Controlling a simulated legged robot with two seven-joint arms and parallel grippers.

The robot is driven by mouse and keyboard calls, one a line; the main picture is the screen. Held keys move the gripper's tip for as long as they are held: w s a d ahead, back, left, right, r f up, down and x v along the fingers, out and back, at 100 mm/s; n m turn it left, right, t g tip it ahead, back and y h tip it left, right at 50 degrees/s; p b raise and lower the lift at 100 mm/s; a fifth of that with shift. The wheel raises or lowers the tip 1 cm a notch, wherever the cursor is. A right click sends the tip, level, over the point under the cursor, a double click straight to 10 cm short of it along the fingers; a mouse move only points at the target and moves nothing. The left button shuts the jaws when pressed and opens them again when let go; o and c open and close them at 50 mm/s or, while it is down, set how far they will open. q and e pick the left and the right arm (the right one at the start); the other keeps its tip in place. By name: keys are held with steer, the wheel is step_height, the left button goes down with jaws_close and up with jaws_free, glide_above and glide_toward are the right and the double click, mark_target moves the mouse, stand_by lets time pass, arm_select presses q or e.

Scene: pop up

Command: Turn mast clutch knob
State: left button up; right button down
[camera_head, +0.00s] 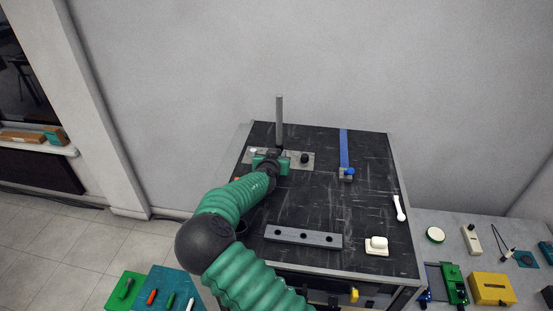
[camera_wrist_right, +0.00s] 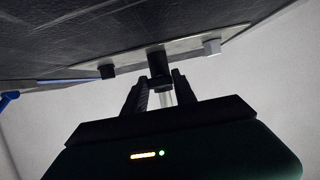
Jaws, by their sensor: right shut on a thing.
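The grey mast (camera_head: 279,118) stands upright at the back of the black worktop, at a pale metal plate (camera_head: 294,167). My right gripper (camera_head: 272,162) is at the plate, by the mast's foot, and hides much of that spot. In the right wrist view its two fingers (camera_wrist_right: 158,82) are shut on a black part at the plate's middle, seemingly the mast clutch knob (camera_wrist_right: 157,60). The fingers cover its lower end. A dark knob (camera_wrist_right: 107,71) and a grey knob (camera_wrist_right: 212,46) sit on either side on the plate. My left gripper is not in view.
A blue strap or lever (camera_head: 344,150) lies right of the plate. A grey bar with holes (camera_head: 303,237), a white block (camera_head: 376,244) and a white handle (camera_head: 399,207) are on the worktop. A side table (camera_head: 455,240) with tools stands at right.

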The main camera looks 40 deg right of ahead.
steer(key=shift+w+r, duration=0.15)
steer(key=c, duration=1.3)
jaws_free()
steer(key=shift+o, duration=1.4)
steer(key=shift+w, duration=0.1)
steer(key=shift+d+f, duration=0.15)
steer(key=shift+f, duration=0.1)
